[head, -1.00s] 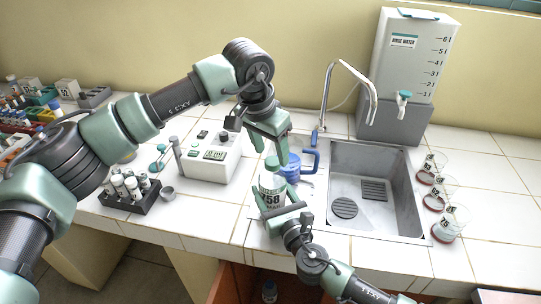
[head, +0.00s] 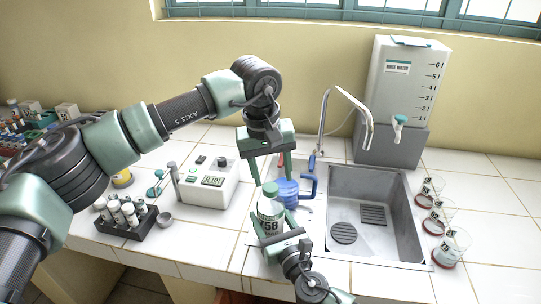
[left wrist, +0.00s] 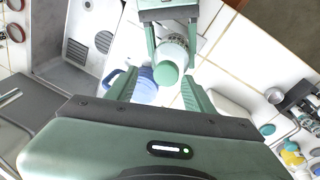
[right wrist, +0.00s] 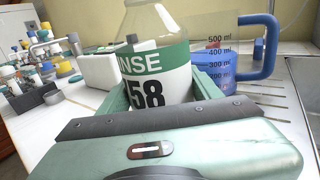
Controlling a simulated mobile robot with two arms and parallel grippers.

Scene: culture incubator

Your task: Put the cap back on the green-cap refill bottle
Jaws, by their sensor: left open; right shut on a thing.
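The refill bottle (head: 271,218) is white with a green band and "RINSE 58" on its label, upright on the counter left of the sink. Its green cap (head: 270,188) sits on the bottle's mouth; the cap also shows from above in the left wrist view (left wrist: 166,74). How tightly it sits I cannot tell. My left gripper (head: 271,176) is open and empty, pointing down just above the cap, its fingers apart on either side. My right gripper (head: 279,235) is shut around the bottle's body from the front; the right wrist view shows the label (right wrist: 150,85) between its fingers.
A blue-handled measuring jug (head: 287,193) stands close behind the bottle. The sink (head: 410,215) is to the right, with several labelled beakers (head: 440,220) beyond it. A white meter (head: 210,185) and a tube rack (head: 127,222) stand to the left.

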